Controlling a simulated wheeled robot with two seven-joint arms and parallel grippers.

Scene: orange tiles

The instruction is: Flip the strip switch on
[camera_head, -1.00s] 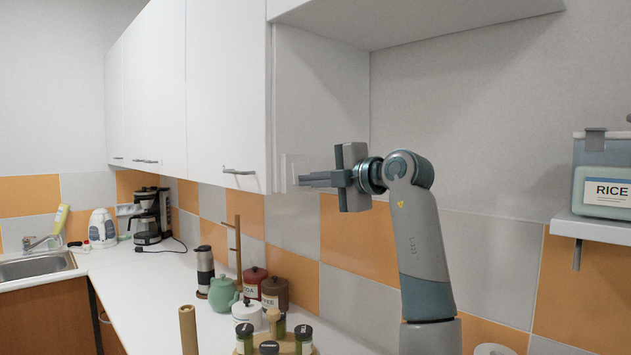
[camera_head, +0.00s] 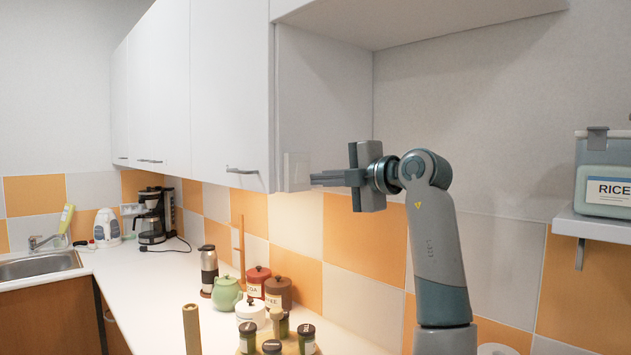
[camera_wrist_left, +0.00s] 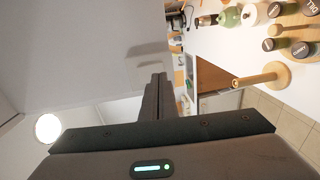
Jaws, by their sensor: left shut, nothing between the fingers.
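The strip switch (camera_head: 296,172) is a pale square plate on the side panel of the white wall cabinet, low near its front edge. Its rocker position is too faint to read. My left gripper (camera_head: 313,180) is shut and empty, level with the plate. Its fingertips point left at the plate, with a small gap at its right side. In the left wrist view the shut fingers (camera_wrist_left: 158,78) reach toward the panel. The wall and counter under the cabinet look warmly lit. My right gripper is in neither view.
The counter (camera_head: 150,290) below holds a teapot (camera_head: 226,293), canisters (camera_head: 277,292), spice jars (camera_head: 305,338) and a wooden paper-towel post (camera_head: 191,330). A shelf with a rice box (camera_head: 603,190) is at right.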

